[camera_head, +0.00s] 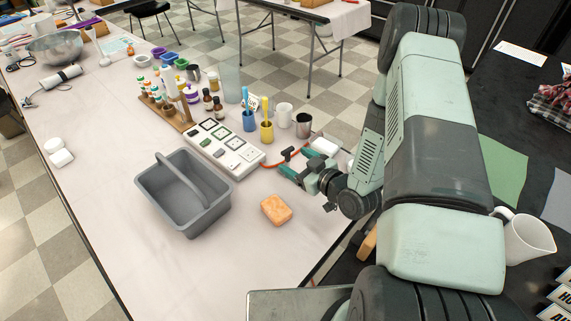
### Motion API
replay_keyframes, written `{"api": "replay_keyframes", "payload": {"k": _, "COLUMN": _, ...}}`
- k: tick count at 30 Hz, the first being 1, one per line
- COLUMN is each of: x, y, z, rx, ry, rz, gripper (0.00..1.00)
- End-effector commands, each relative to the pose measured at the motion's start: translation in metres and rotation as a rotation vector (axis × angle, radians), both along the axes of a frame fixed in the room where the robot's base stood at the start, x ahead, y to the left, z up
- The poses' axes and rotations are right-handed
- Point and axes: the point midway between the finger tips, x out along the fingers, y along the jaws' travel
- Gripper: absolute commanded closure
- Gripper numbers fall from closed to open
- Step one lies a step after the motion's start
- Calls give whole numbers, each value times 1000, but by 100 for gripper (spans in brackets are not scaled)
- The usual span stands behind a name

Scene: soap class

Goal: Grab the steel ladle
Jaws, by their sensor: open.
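I cannot make out a steel ladle for certain in the head view. A shiny steel bowl (55,48) stands at the far left of the white table. My gripper (292,164) is low over the right side of the white table, pointing left. It is open, with no object visible between its fingers. My arm hides part of the table's right side.
A grey handled basket (184,197) and an orange sponge (276,209) lie left of my gripper. A white panel with square switches (222,146), brush cups (265,131) and a bottle rack (165,112) stand behind. A white pitcher (528,240) is on the dark table at right. The front left of the white table is clear.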

Motion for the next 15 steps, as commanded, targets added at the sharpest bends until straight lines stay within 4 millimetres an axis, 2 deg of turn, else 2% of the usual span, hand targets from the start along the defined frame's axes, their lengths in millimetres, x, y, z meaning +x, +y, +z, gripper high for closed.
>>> {"api": "replay_keyframes", "payload": {"k": 3, "x": -1, "y": -5, "z": 5, "rx": 153, "ry": -64, "rz": -22, "gripper": 26}}
{"api": "replay_keyframes", "payload": {"k": 6, "x": -1, "y": -7, "z": 11, "rx": 228, "ry": -97, "rz": -28, "gripper": 26}}
{"api": "replay_keyframes", "payload": {"k": 15, "x": 18, "y": 8, "z": 14, "rx": 257, "ry": -112, "rz": -28, "gripper": 26}}
